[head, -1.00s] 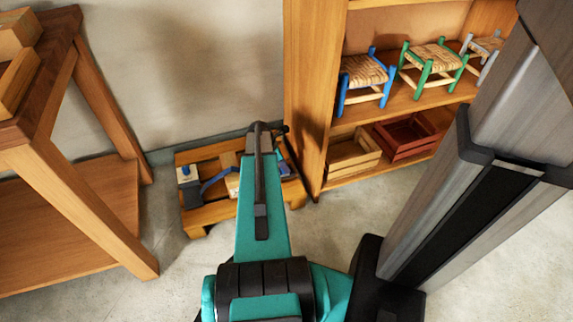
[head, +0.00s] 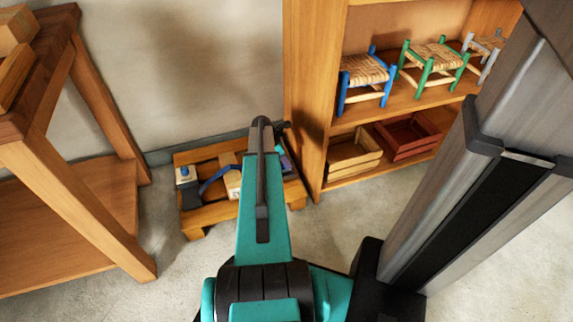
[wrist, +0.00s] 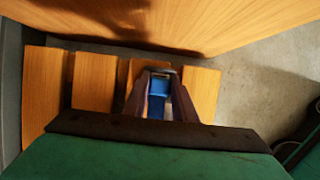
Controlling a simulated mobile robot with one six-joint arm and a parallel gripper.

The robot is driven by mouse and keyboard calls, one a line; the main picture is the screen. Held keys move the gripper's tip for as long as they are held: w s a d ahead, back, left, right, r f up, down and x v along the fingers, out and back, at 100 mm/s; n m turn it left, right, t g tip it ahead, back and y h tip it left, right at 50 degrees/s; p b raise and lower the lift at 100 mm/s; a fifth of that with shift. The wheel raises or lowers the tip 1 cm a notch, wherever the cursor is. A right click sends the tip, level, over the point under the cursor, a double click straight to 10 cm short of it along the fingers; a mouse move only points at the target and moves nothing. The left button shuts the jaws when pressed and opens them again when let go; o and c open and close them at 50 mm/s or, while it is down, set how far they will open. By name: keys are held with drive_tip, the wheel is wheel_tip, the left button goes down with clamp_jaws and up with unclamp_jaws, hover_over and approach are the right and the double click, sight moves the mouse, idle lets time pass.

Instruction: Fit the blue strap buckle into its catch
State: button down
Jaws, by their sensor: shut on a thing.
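The blue strap (head: 215,180) curves over a low slatted wooden stand (head: 193,218) on the floor in the head view. In the wrist view, my gripper (wrist: 160,82) is shut on the blue buckle (wrist: 157,88), with a dark finger on either side. A small grey edge (wrist: 162,70) shows at the buckle's far end; I cannot tell whether it belongs to the catch. The wrist view also shows the stand's slats (wrist: 95,80) below. In the head view my arm hides most of the gripper and the stand's right part. I cannot make out the catch clearly.
A pale block with a blue top (head: 186,175) and a wooden block (head: 228,183) are on the stand. A shelf unit (head: 307,90) with small stools and crates stands close on the right. A wooden table (head: 110,110) stands left.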

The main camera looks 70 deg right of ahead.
drive_tip(key=shift+f+b, duration=0.4)
drive_tip(key=shift+f, duration=0.85)
drive_tip(key=shift+f, duration=0.3)
drive_tip(key=c, duration=1.5)
unclamp_jaws()
drive_tip(key=shift+o, duration=0.2)
drive_tip(key=shift+r, duration=0.1)
drive_tip(key=shift+r, duration=0.15)
drive_tip(key=p+v, duration=0.5)
drive_tip(key=v, duration=0.7)
